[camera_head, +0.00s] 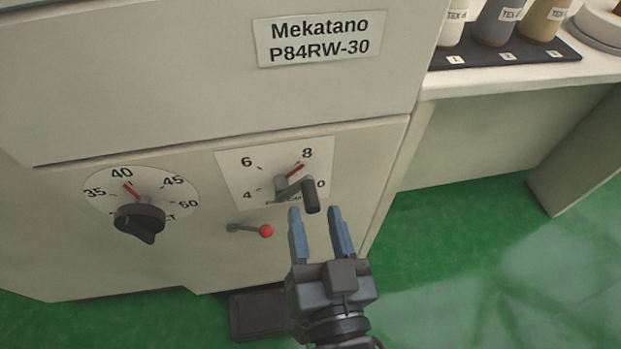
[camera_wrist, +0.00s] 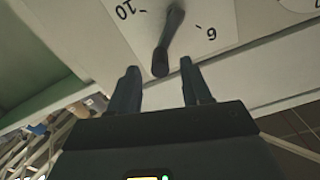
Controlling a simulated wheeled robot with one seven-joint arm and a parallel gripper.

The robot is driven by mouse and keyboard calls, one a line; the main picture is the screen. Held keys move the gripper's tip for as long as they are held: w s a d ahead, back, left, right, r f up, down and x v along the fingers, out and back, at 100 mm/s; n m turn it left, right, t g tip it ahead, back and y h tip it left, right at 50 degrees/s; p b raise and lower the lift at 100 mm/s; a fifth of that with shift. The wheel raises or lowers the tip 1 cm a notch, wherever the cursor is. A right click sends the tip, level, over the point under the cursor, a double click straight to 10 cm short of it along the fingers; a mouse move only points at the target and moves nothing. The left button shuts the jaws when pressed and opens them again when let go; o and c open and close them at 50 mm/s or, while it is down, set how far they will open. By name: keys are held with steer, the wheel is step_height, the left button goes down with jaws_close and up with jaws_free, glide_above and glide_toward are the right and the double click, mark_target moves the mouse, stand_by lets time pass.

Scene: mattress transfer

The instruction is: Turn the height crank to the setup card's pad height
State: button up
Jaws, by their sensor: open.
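The height crank (camera_head: 296,189) is a grey arm with a dark handle on a white dial plate (camera_head: 233,165) marked 4, 6, 8 and a partly hidden 10. Its red pointer is close to the 8. In the head view the crank handle points to the lower right. My gripper (camera_head: 314,210) is open and empty, its blue-grey fingers just below the handle. In the wrist view the crank (camera_wrist: 168,40) hangs with its handle end between and just beyond my two fingertips (camera_wrist: 158,72). I see no setup card in either view.
A second dial (camera_head: 140,194) with a black knob reads near 40, left of the crank. A small lever with a red ball (camera_head: 265,231) sits below the crank plate. Labelled bottles (camera_head: 498,22) stand on a mat at the upper right. Green floor lies below.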

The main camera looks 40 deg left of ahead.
mark_target(308, 184)
steer(key=x, duration=0.6)
steer(key=shift+w+a, duration=0.15)
steer(key=shift+a, duration=0.05)
steer(key=shift+c, duration=0.2)
steer(key=c, duration=0.8)
